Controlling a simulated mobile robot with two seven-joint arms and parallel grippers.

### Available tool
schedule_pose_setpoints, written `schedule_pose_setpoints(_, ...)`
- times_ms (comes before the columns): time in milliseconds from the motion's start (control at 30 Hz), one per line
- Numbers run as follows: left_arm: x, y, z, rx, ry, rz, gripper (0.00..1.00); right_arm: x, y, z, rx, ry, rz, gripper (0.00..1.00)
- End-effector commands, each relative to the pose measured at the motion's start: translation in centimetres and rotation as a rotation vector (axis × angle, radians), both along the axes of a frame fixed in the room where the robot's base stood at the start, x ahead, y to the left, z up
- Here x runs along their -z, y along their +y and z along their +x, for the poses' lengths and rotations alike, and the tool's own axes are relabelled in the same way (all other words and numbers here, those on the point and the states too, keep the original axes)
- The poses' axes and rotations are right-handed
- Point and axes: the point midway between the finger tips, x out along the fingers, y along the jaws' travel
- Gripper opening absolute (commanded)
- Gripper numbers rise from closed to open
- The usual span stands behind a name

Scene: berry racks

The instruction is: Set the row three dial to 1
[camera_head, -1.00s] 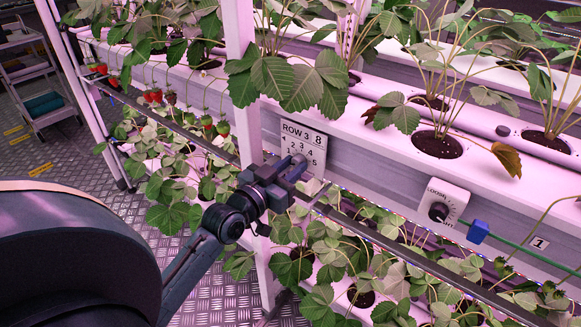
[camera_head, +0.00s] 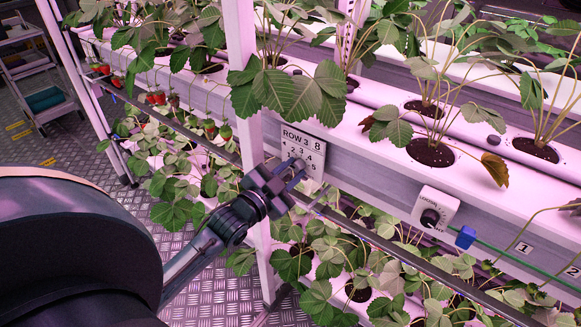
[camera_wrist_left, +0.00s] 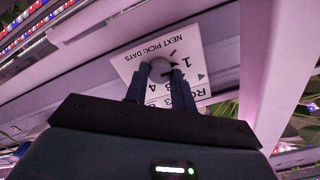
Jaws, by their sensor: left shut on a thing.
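The row three dial is a small grey round knob (camera_wrist_left: 160,68) on a white plate (camera_head: 313,143) marked "ROW 3 8" with numbers around it. The plate is fixed to the rack's front beam, right of a white post. In the left wrist view the plate (camera_wrist_left: 196,46) appears upside down, with "NEXT PICK: DAYS" and a 1 readable. My left gripper (camera_head: 297,168) is shut on the knob, one finger on each side, as the left wrist view also shows (camera_wrist_left: 159,75). The fingers hide part of the numbers, and I cannot tell the setting. My right gripper is out of view.
The white post (camera_head: 247,110) stands close left of the plate. Strawberry leaves (camera_head: 290,95) hang just above it. A dark rail (camera_head: 400,255) runs in front of the beam. Another dial box (camera_head: 436,208) and a blue block (camera_head: 466,237) sit to the right.

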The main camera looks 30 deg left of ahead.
Motion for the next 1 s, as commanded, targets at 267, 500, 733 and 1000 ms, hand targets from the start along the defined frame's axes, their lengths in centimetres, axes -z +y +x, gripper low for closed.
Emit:
schedule_pose_setpoints(267, -0.04, -0.04, 0.02, 0.001, -0.007, 0.079, 0.02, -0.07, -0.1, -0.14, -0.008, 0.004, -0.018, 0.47)
schedule_pose_setpoints(500, 0.0, -0.05, 0.02, 0.001, -0.009, 0.091, 0.02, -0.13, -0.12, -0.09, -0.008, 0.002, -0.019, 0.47)
schedule_pose_setpoints(733, -0.02, -0.05, 0.02, 0.001, -0.009, 0.09, 0.26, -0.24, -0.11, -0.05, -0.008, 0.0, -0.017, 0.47)
schedule_pose_setpoints(1000, -0.02, -0.03, 0.02, 0.001, -0.008, 0.089, 0.47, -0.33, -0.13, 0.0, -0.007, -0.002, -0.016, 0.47)
